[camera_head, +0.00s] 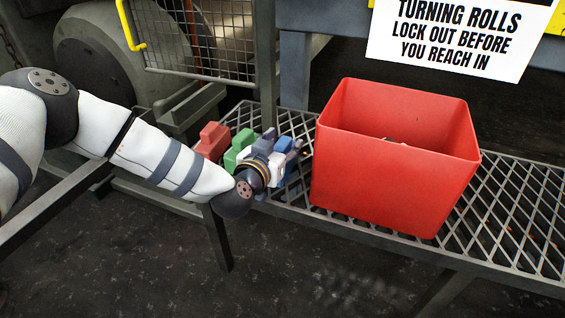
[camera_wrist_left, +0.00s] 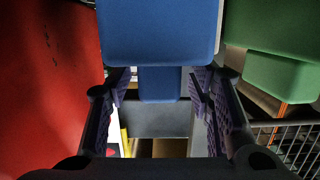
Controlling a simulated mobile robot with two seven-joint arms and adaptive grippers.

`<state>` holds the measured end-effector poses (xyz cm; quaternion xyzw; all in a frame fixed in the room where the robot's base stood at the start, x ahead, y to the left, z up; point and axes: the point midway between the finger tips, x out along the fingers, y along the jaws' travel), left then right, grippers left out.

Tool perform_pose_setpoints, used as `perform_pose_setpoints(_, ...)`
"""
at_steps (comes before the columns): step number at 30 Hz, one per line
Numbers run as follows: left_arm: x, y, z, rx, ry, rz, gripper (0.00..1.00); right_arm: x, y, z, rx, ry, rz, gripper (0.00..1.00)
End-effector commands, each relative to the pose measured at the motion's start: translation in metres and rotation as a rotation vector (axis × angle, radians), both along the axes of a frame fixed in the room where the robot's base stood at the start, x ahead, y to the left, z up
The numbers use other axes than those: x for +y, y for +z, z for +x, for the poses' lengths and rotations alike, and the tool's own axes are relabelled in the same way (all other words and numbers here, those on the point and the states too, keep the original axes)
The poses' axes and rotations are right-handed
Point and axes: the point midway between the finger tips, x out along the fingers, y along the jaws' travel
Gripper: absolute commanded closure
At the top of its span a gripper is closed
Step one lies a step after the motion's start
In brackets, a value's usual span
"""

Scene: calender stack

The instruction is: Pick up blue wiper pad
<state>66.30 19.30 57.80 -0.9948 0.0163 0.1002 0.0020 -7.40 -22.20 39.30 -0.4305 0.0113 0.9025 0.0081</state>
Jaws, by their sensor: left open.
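The blue wiper pad (camera_wrist_left: 158,35) fills the top middle of the left wrist view as a wide block with a narrower blue part. That narrower part reaches down between the two fingers of my left gripper (camera_wrist_left: 160,98), which are open on either side of it. Contact cannot be told. In the head view, my left gripper (camera_head: 284,141) is over the grated shelf, and a little blue of the pad (camera_head: 283,146) shows between its fingers; the rest is hidden. My right gripper is not in view.
A green pad (camera_head: 236,150) and a red pad (camera_head: 212,141) stand left of the gripper; the green pad is also close in the wrist view (camera_wrist_left: 280,75). A large red bin (camera_head: 385,180) stands just right on the grated shelf (camera_head: 525,205). A wire guard (camera_head: 205,45) is behind.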

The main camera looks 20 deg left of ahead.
Motion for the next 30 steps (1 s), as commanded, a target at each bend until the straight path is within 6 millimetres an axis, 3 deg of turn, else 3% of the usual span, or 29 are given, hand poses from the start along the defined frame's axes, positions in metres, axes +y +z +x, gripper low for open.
perform_pose_setpoints(3,0.0,0.001,0.0,-0.001,-0.001,0.0,0.53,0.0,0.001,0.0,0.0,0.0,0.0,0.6)
perform_pose_setpoints(9,0.0,0.001,-0.001,0.0,-0.001,0.0,0.98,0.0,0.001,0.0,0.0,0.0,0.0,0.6)
perform_pose_setpoints(10,0.0,0.001,-0.001,0.0,-0.001,0.0,1.0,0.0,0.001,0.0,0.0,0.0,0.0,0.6)
perform_pose_setpoints(20,0.0,0.005,-0.001,-0.002,-0.001,0.0,1.0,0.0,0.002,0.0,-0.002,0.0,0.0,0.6)
perform_pose_setpoints(26,-0.001,0.041,0.0,-0.009,-0.002,0.0,1.0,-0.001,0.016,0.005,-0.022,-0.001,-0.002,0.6)
perform_pose_setpoints(30,-0.005,0.078,-0.03,-0.009,-0.005,-0.002,1.0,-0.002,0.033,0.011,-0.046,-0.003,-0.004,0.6)
